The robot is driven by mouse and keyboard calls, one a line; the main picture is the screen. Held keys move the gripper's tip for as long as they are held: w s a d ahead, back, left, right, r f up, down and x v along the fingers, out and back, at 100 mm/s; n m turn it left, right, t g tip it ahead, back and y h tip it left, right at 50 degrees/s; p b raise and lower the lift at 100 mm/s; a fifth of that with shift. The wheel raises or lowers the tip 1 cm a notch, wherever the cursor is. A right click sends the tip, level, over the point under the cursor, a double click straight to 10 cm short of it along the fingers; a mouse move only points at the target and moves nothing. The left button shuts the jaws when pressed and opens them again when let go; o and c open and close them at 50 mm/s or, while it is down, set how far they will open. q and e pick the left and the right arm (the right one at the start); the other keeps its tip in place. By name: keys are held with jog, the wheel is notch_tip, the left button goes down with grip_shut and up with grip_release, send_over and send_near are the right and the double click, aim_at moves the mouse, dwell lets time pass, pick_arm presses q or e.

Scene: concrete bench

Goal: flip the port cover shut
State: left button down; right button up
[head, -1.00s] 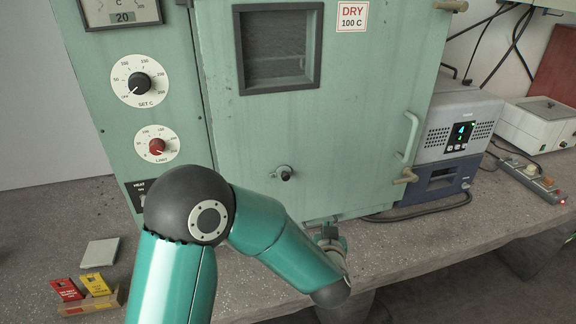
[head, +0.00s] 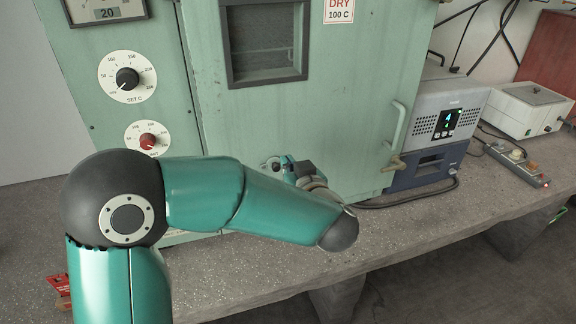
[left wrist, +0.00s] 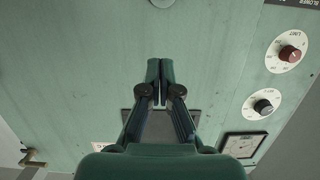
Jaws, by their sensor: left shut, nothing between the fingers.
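The port with its cover (head: 269,163) is a small round metal fitting low on the green oven door (head: 350,120). In the head view my left gripper and wrist partly hide it, and I cannot tell how the cover lies. My left gripper (head: 287,167) is at the port's right side, close in front of the door; contact is not clear. In the left wrist view the gripper's two fingers (left wrist: 160,68) are together and empty against the green door. A pale round edge, perhaps the port, shows at the top of that view (left wrist: 162,2).
The door handle (head: 396,127) stands out at the door's right side. A grey instrument (head: 440,125) stands right of the oven, with a power strip (head: 515,163) beyond. The dials (head: 127,78) are on the left panel. The bench front (head: 400,235) is clear.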

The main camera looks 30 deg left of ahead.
aim_at(274, 158)
pick_arm(q)
jog(key=p+x, duration=0.1)
jog(key=x, duration=0.6)
jog(key=shift+a, duration=0.1)
notch_tip(274, 158, down, 3)
jog(key=shift+w+a+r+p, duration=0.15)
jog(key=shift+w+r+p, duration=0.1)
jog(key=shift+p, duration=0.1)
jog(key=shift+f, duration=0.85)
jog(key=shift+a, duration=0.15)
